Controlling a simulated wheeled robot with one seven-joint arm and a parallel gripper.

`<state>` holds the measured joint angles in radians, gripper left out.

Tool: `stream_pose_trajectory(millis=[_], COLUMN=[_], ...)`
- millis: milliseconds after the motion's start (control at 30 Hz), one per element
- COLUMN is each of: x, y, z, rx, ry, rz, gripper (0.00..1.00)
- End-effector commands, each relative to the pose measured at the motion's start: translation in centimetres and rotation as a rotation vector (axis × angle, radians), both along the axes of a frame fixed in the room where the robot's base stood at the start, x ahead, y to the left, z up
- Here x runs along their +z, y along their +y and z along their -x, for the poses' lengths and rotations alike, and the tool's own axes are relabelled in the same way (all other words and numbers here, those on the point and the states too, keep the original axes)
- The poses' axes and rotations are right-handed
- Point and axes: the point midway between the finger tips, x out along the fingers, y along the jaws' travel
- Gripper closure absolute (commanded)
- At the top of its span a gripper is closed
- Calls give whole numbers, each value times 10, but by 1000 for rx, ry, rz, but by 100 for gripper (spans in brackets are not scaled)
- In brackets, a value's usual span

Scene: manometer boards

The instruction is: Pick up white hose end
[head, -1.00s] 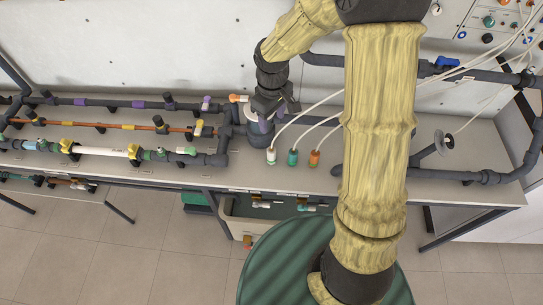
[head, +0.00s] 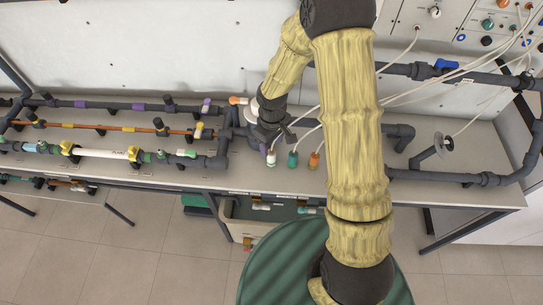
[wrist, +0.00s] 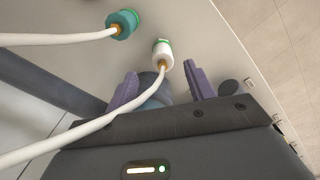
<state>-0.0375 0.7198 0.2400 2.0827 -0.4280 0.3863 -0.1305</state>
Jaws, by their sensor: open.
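The white hose end (head: 271,158) stands on the bench's front part, left of the teal hose end (head: 292,159) and the orange hose end (head: 314,160). In the wrist view the white hose end (wrist: 163,54) has a green rim, a brass fitting and a white hose. It lies just beyond and between the tips of my gripper (wrist: 160,70), whose purple fingers are apart and empty. The teal hose end (wrist: 122,23) is to its upper left. In the head view my gripper (head: 268,147) is right by the white hose end, partly hidden by my wrist.
Dark pipework with valves (head: 135,155) covers the bench's left side, close to my gripper. White hoses (head: 455,77) run up to a panel at the upper right. A grey bin (head: 232,220) sits below the bench edge. A dark pipe (wrist: 45,82) crosses the wrist view.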

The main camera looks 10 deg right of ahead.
Motion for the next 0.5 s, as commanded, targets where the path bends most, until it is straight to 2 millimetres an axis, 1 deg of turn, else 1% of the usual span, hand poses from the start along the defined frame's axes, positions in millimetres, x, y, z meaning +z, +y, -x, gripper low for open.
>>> stream_pose_trajectory(millis=[33,133,500], x=[-7,-14,-17], y=[0,0,0], z=[0,0,0], rx=[1,0,0], ry=[2,1,0], rz=[1,1,0], gripper=[46,46,46])
